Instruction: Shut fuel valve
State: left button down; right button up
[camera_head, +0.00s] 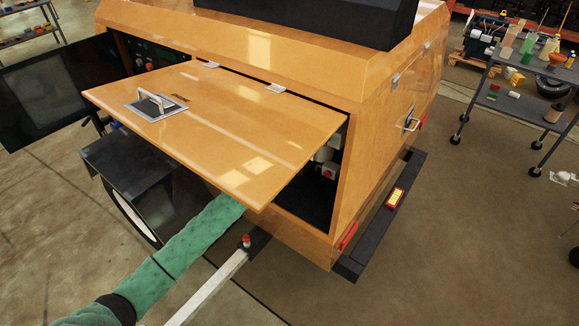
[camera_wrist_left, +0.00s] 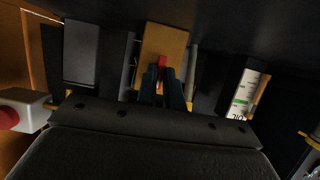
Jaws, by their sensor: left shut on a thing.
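The fuel valve appears as a small red piece (camera_wrist_left: 162,62) in front of a tan panel in the left wrist view. My left gripper (camera_wrist_left: 162,80) has its two dark fingers close together around it, shut on it. The valve's body and pipe cannot be made out in the dark. In the head view my left arm, in a green sleeve, reaches under the raised door (camera_head: 225,125) of the orange light tower (camera_head: 370,130). The door hides the left gripper and the valve there. My right gripper is not in view.
A pale box with a red button (camera_wrist_left: 10,117) sits left of my left gripper; a white scale with a green band (camera_wrist_left: 243,95) is at right. The compartment is dark and tight. A black bumper (camera_head: 375,230) and grey trailer bar (camera_head: 205,290) lie near my arm.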

pick_arm(q)
jog(key=c, duration=1.5)
grip_release()
